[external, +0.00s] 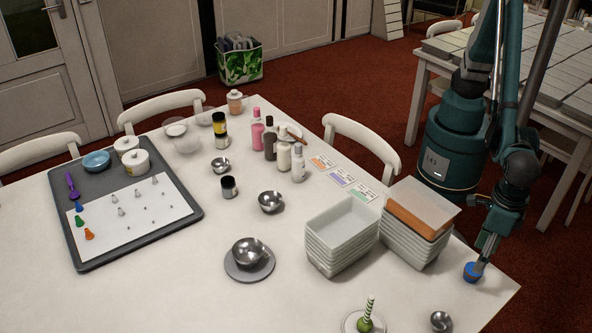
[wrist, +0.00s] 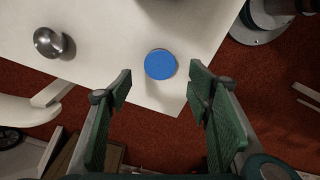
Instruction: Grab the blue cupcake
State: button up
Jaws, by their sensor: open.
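The blue cupcake (external: 473,271) is on the white table near its right corner. In the wrist view, its round blue top (wrist: 160,64) lies near the table's corner, framed between my two green fingers. My gripper (external: 483,254) is open and empty above and beside the cupcake in the external view. In the wrist view, my gripper (wrist: 160,82) has a finger on either side with clear gaps to the cupcake. The cupcake's lower part is hidden from above, and I cannot tell the exact height of my fingertips over it.
A small metal bowl (external: 441,321) stands near the cupcake; a metal bowl also shows in the wrist view (wrist: 50,42). A green-striped item (external: 367,318) stands at the front. The table edge is close.

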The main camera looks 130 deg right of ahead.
aim_at(472, 274)
jog(key=shift+f, duration=1.3)
jog(key=shift+f+b, duration=0.1)
jog(key=shift+b, duration=0.2)
jog(key=shift+f+b, duration=0.7)
jog(key=shift+f, duration=1.8)
jog(key=shift+c, duration=0.5)
jog(key=c, duration=0.9)
